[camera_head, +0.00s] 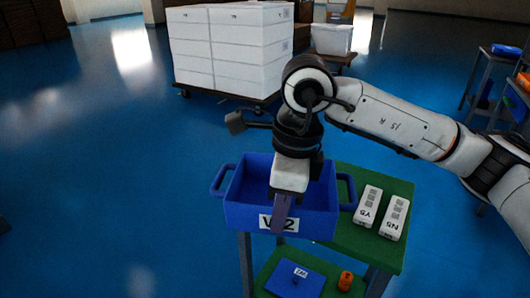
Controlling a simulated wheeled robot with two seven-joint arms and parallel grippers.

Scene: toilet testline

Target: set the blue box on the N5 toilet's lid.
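A blue open box (240,203) with side handles and a white label, partly covered, sits at the left end of a green-topped stand. My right gripper (282,214) points down over the box's front wall, in front of part of the label. One finger shows as a narrow purplish strip; I cannot tell whether it is open or shut, or whether it touches the wall. A white piece marked N5 (394,218) lies on the green top right of the box, beside a similar one marked Y5 (368,206). No toilet is clearly visible. My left gripper is not in view.
The green stand (347,241) has a lower shelf with a labelled blue item (295,279) and an orange item (345,281). A cart of stacked white boxes (230,48) stands behind. Tables with items are at the right edge. Blue floor is clear at left.

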